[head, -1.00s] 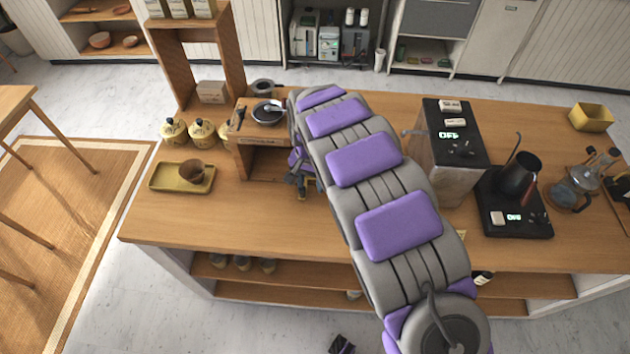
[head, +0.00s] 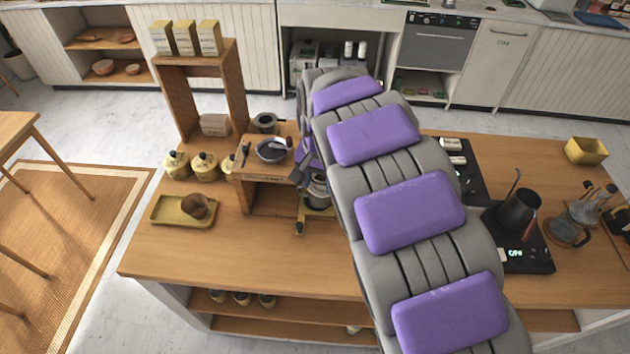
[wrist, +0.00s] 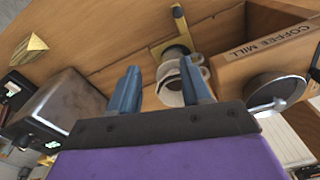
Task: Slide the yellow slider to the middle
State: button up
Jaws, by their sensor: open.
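A yellow piece (head: 318,214), which looks like a stand with a dark-tipped bar, sits on the table right of the wooden coffee mill box (head: 246,195). It also shows in the wrist view (wrist: 171,46), with its bar standing out toward the top. I cannot tell which part of it is the slider. A round metal and clear vessel (wrist: 171,84) is by the yellow piece. My gripper (wrist: 157,72) is open, its two blue fingers apart and pointing toward the stand and vessel. Nothing is clearly held. In the head view my arm hides most of the gripper.
A yellow tray (head: 172,216) with a brown cup is left on the table, with several yellow jars (head: 205,166) behind it. A black kettle (head: 518,208) on a scale stands at right. The front left of the table is clear.

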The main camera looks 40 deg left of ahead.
jog(key=d+r, duration=0.1)
jog(key=d, duration=0.2)
jog(key=n+p, duration=0.6)
send_over(300, 224)
jog(key=d, duration=0.2)
notch_tip(300, 224, down, 10)
jog(key=a+f, duration=0.1)
jog(key=f, duration=0.2)
jog(key=a+f, duration=0.1)
jog(key=f, duration=0.1)
jog(key=a+f, duration=0.1)
jog(key=f, duration=0.2)
jog(key=shift+s+f+b, duration=0.35)
jog(key=shift+b, duration=0.05)
jog(key=shift+w+d+f, duration=0.1)
jog(key=shift+w+f, duration=0.1)
jog(key=shift+f, duration=0.25)
jog(key=shift+w+d+f, duration=0.1)
jog(key=shift+w+f, duration=0.05)
jog(key=shift+f, duration=0.3)
jog(key=shift+d+f, duration=0.15)
jog(key=shift+d, duration=0.05)
jog(key=shift+s+d, duration=0.1)
jog(key=shift+d, duration=0.15)
jog(key=shift+a, duration=0.15)
